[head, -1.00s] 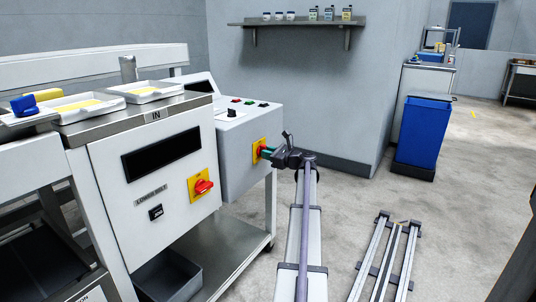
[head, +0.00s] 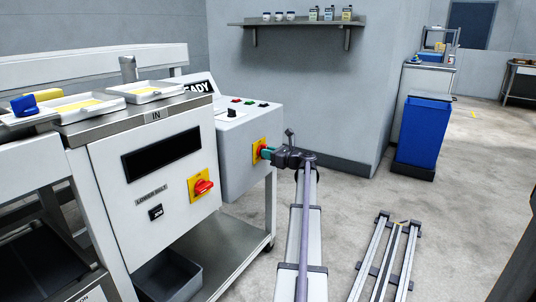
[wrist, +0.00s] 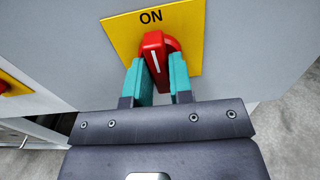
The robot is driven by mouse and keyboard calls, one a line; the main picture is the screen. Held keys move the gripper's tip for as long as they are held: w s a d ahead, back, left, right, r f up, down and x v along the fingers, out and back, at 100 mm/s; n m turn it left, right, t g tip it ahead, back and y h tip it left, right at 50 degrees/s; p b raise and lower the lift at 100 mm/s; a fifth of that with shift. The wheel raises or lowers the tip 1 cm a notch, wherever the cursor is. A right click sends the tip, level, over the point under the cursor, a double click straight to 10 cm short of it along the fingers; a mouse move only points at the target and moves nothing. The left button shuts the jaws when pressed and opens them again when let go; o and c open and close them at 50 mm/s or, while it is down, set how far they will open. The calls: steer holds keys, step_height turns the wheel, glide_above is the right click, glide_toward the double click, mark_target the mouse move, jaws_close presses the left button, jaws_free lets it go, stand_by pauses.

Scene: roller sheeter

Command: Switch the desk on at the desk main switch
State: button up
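The desk main switch is a red knob (wrist: 154,50) on a yellow plate (wrist: 118,29) marked ON. Its white line points up toward the ON mark, slightly tilted. In the head view its yellow plate (head: 259,148) sits on the side of the grey desk (head: 238,160). My gripper (wrist: 158,72) has its two teal fingers on either side of the knob, closed against it. In the head view my gripper (head: 266,153) covers most of the knob. The desk's screen (head: 196,88) shows dark lettering ending in "ADY", partly cut by its edge.
A second red knob (head: 203,187) on a yellow plate is on the machine front (head: 150,200) to the left, under a dark window. Buttons and a black selector (head: 231,113) are on the desk top.

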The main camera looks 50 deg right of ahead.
steer(key=o, duration=0.4)
steer(key=s, duration=0.7)
steer(key=s+d, duration=0.1)
steer(key=s, duration=0.2)
steer(key=shift+s, duration=0.4)
